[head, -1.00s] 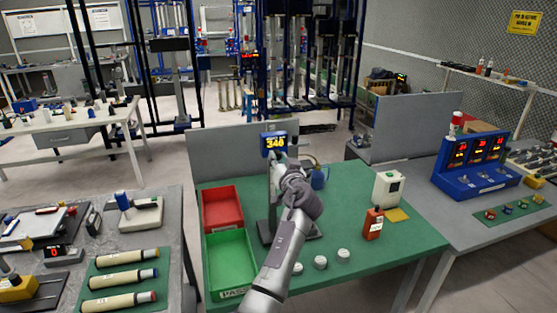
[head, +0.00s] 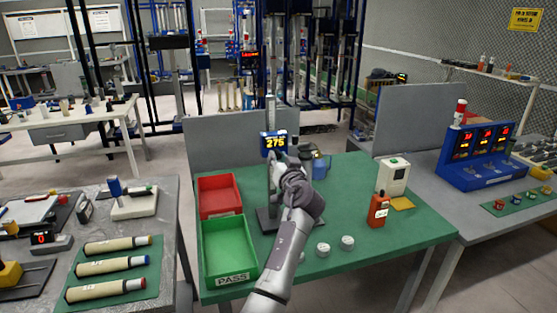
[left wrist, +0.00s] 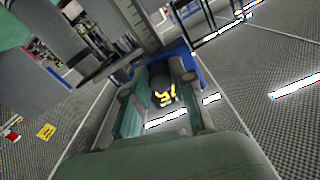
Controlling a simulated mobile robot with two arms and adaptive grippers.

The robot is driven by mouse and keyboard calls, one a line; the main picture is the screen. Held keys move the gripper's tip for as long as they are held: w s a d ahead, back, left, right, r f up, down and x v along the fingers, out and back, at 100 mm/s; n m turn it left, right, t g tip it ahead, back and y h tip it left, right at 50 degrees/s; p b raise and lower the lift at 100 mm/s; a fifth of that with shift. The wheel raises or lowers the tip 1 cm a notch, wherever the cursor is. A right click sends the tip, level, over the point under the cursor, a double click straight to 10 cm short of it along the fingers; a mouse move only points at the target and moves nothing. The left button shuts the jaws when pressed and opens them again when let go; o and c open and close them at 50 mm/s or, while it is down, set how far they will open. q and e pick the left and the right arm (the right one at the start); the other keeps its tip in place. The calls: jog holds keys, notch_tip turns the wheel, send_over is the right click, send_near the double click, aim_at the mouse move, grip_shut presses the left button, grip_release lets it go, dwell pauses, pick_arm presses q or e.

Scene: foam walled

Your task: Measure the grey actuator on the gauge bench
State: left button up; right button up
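The gauge stands on the green bench (head: 365,225), with a blue display (head: 274,143) reading 275 in yellow and a grey column (head: 270,108) showing above it. My left gripper (head: 285,165) is at the gauge, just below the display, and covers part of it. My right gripper is out of view.
A red tray (head: 217,195) and a green PASS tray (head: 229,250) stand left of the gauge. An orange device (head: 378,210), a white box (head: 393,175) and white discs (head: 347,242) are to the right. Cream cylinders (head: 110,265) lie on the left table.

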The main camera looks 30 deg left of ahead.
pick_arm(q)
jog(key=o, duration=0.4)
jog(key=shift+f, duration=0.1)
jog(key=v, duration=0.7)
jog(key=shift+s+d, duration=0.1)
jog(key=shift+d, duration=0.1)
dwell(0.9)
